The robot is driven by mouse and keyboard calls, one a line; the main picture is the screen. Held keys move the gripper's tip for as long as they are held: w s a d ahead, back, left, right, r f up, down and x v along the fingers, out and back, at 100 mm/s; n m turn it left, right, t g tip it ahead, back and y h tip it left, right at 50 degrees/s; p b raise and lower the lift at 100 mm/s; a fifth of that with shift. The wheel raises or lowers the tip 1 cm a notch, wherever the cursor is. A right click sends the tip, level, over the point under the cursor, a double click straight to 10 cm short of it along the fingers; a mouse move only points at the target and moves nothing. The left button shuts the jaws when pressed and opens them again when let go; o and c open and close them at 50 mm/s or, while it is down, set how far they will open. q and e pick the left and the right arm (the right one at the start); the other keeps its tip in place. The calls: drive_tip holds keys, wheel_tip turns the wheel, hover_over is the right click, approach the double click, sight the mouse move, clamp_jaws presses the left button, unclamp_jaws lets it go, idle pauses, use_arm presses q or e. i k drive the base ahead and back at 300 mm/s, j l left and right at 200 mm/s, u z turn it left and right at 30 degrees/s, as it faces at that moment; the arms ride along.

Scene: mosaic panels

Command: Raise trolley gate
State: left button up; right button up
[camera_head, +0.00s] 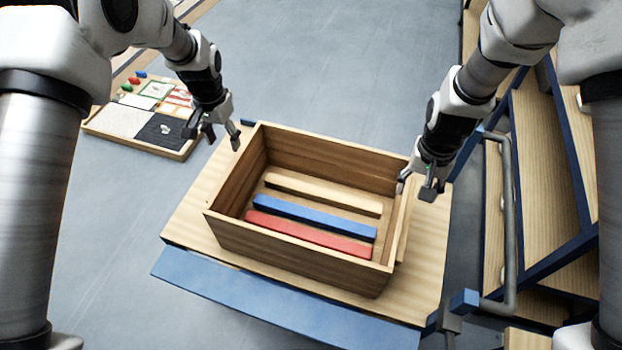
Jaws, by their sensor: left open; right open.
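The trolley (420,275) has a light wooden deck. A blue panel (280,305), which looks like its gate, slopes outward and down along the deck's front edge. A wooden crate (300,255) stands on the deck with a cream bar (323,194), a blue bar (314,218) and a red bar (308,235) lying inside. My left gripper (213,134) is open and empty by the crate's far left corner. My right gripper (415,188) is open by the crate's right side; whether it touches the wall is unclear. Both are well away from the blue panel.
A grey bent handle (512,225) with a blue block (464,301) stands at the trolley's right. Blue-edged wooden shelving (545,160) fills the right side. A board with small coloured pieces (145,120) lies at the left. The grey floor at lower left is clear.

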sight(340, 327)
drive_tip(key=k+j, duration=0.3)
drive_tip(key=k, duration=0.15)
drive_tip(key=k+j, duration=0.3)
drive_tip(key=k, duration=0.15)
